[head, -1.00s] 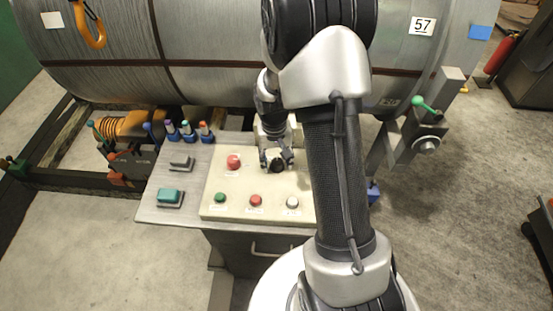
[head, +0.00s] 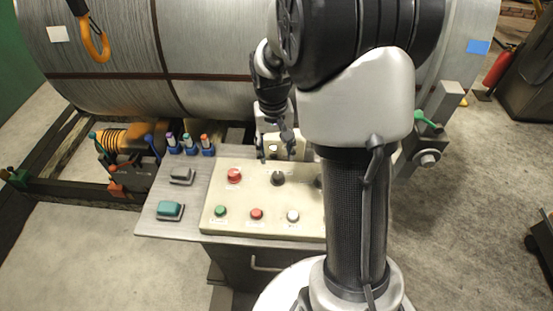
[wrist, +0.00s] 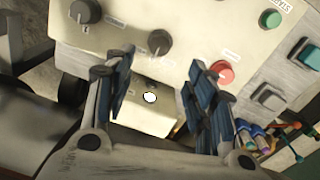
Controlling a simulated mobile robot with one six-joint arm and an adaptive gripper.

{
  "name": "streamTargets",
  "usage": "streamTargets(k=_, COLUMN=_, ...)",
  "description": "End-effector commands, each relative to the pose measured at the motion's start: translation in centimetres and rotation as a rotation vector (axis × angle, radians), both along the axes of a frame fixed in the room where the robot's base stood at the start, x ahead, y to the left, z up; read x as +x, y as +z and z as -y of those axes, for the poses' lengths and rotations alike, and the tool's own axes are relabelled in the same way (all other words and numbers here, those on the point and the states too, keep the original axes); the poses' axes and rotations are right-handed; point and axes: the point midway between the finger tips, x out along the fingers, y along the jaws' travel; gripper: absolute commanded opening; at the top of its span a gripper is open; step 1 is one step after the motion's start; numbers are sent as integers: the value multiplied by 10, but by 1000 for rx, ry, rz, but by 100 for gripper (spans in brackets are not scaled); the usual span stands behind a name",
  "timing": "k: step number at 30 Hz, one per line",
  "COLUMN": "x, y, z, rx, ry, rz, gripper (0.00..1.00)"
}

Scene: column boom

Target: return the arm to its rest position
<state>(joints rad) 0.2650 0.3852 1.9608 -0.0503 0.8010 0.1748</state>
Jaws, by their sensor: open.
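My gripper (head: 277,150) is open and empty. In the head view it hangs just behind the far edge of the cream control panel (head: 240,198), above a small cream box (head: 299,151). In the wrist view the two fingers of my gripper (wrist: 152,80) stand apart with nothing between them. Beyond the fingertips is the panel with a black knob (wrist: 159,42), which also shows in the head view (head: 278,178). My arm's upper links cover the right part of the panel and some of the roll behind.
A red button (head: 234,175) and green button (head: 221,211) sit on the panel. Several coloured pens (head: 188,143) stand at the table's back left. A large metal roll (head: 205,60) lies close behind. An orange hook (head: 96,45) hangs upper left. Open floor (head: 85,265) lies left.

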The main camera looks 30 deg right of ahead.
Motion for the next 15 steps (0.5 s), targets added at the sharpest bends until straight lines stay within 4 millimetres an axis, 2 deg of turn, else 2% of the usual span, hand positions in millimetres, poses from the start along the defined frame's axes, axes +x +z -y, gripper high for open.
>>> streamTargets(k=4, x=0, y=8, z=0, rx=0, ry=0, rz=0, gripper=51)
streamTargets(k=15, x=0, y=9, z=0, rx=0, ry=0, rz=0, gripper=51)
